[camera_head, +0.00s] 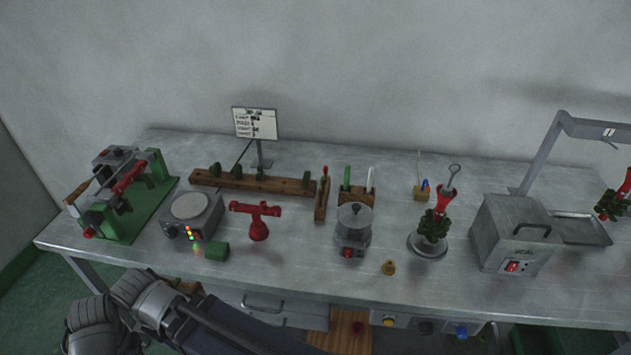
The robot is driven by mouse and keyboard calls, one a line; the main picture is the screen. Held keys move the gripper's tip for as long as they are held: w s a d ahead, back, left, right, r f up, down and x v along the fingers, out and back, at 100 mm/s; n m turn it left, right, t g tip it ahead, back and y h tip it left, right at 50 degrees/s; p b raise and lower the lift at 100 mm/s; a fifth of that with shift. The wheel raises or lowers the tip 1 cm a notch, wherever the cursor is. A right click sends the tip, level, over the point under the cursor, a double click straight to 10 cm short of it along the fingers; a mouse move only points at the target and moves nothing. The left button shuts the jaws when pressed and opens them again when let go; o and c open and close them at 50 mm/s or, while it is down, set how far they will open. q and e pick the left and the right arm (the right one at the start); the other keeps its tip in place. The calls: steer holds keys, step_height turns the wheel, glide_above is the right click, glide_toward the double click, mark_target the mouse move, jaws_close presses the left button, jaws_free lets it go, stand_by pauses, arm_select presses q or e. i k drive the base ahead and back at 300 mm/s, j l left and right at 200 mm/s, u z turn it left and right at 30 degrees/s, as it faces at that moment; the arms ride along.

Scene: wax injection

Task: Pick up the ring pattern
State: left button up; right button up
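I cannot clearly tell which thing is the ring pattern. Small green pieces sit along a long wooden rail (272,184) at the back of the bench, too small to make out as rings. A small green block (217,252) lies in front of the grey round-topped device (191,215). Grey links of my own arm show at the bottom left, below the bench edge. No fingertips of either gripper are visible.
The metal bench (310,270) also holds a green-based machine (122,207), a red tool (257,222), a small grey pot (354,227), a green-and-red tree on a stand (430,242) and a grey box machine (508,235). A sign (255,123) stands at the back. The front middle has free room.

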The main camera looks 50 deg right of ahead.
mark_target(306, 175)
steer(key=z, duration=1.5)
steer(key=k+j+z, duration=0.15)
steer(key=j, duration=0.25)
steer(key=k+j+z, duration=0.15)
steer(key=k+j, duration=0.15)
steer(key=i+j+u, duration=0.15)
steer(key=u, duration=0.2)
steer(key=i+j+u, duration=0.1)
steer(key=u, duration=0.25)
steer(key=i, duration=0.1)
